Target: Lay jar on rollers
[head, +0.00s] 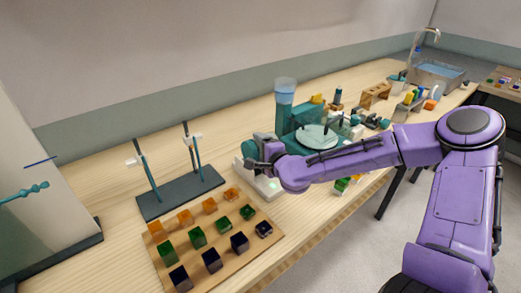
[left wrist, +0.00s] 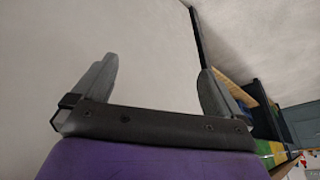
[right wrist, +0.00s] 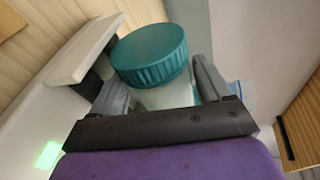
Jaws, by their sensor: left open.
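The jar has a ribbed teal lid (right wrist: 150,55) and a clear body (right wrist: 168,97), seen in the right wrist view. My right gripper (right wrist: 163,88) has its fingers on both sides of the body, just below the lid, and appears shut on it. In the head view this gripper (head: 256,152) is over the white roller device (head: 268,187), which has a lit green panel. The device also shows in the right wrist view (right wrist: 25,125). The rollers are mostly hidden, so I cannot tell whether the jar touches them. My left gripper (left wrist: 155,85) is open and empty, facing a plain pale surface.
A wooden board (head: 222,262) with coloured blocks lies in front. A dark base with two upright stands (head: 178,195) is left of the roller device. Teal equipment with a round plate (head: 318,137) stands close behind on the right. A sink (head: 437,75) is far right.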

